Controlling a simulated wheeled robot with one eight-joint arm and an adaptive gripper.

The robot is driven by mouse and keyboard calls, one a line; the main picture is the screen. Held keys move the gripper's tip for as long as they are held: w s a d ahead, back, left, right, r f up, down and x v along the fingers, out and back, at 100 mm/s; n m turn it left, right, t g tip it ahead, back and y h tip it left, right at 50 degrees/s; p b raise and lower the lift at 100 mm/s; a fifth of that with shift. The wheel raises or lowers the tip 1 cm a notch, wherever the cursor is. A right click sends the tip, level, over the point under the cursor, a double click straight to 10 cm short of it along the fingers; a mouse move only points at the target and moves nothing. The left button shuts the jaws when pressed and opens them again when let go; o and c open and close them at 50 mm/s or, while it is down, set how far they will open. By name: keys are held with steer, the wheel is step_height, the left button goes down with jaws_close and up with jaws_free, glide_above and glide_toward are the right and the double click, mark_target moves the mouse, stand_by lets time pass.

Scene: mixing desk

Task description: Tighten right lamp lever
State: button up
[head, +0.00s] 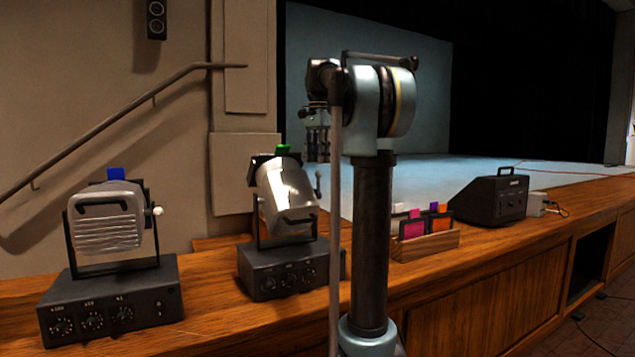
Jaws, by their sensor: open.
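Two grey stage lamps stand on black control boxes on the wooden desk. The right lamp (284,195) has a green tab on top and its head is tilted. Its lever (318,184) stands roughly upright at the right side of the yoke, with a pale knob at its end. The left lamp (104,222) has a blue tab and a pale side knob (157,211). My gripper (318,156) hangs with its fingers down and appears above the right lamp's lever in the picture. It is open and looks empty; its depth relative to the lever is hard to tell.
My upright arm hides part of the desk right of the right lamp. A wooden holder (430,246) with coloured cards, a black wedge-shaped unit (490,200) and a small grey box (536,204) stand farther right. The front desk edge (480,277) runs diagonally.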

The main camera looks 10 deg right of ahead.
mark_target(318, 178)
step_height(318, 178, down, 8)
steer(key=shift+f, duration=0.1)
stand_by(0.4)
jaws_close()
